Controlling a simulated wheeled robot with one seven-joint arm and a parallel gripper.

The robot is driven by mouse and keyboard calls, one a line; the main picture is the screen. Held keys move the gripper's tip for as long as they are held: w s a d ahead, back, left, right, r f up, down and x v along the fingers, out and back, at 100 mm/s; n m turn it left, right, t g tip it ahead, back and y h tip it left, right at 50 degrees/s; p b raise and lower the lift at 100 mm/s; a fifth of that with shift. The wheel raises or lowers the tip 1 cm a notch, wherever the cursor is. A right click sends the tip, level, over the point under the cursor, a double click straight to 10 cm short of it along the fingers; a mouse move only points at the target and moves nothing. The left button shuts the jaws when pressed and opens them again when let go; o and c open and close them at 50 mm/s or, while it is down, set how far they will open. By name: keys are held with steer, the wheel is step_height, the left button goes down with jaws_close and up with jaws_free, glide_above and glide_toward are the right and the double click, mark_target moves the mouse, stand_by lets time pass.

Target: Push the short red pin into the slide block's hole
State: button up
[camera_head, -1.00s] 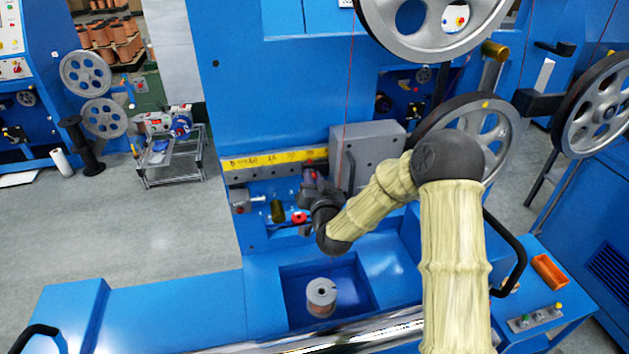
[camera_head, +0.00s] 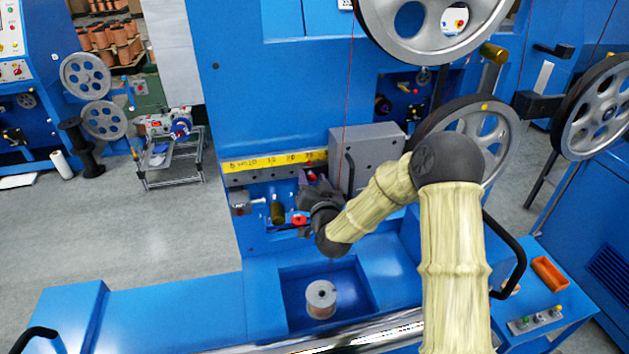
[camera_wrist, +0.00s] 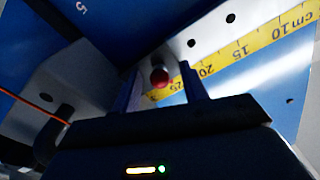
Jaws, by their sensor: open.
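A short red pin (camera_wrist: 160,77) shows its round end in the wrist view, at a pale grey block (camera_wrist: 152,60) that looks like the slide block. I cannot tell how deep the pin sits, and its hole is hidden. My gripper (camera_wrist: 162,82) is open, with one finger on each side of the pin in this view; I see no contact. In the head view my gripper (camera_head: 310,184) is just below the yellow ruler, and it hides most of the pin and block.
A yellow ruler (camera_head: 260,163) runs along a grey rail with holes. A large grey box (camera_head: 373,155) with a handle stands right of my gripper. A red knob (camera_head: 299,220) and a brass cylinder (camera_head: 277,212) are below left. A wire spool (camera_head: 320,299) sits in the recess below.

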stand_by(0.4)
steer(key=shift+s+f, duration=0.1)
steer(key=shift+s, duration=0.15)
steer(key=b+v, duration=0.6)
steer(key=v, duration=0.5)
steer(key=shift+s+d, duration=0.25)
steer(key=b+v, duration=0.5)
steer(key=b, duration=0.7)
steer(key=shift+s, duration=0.15)
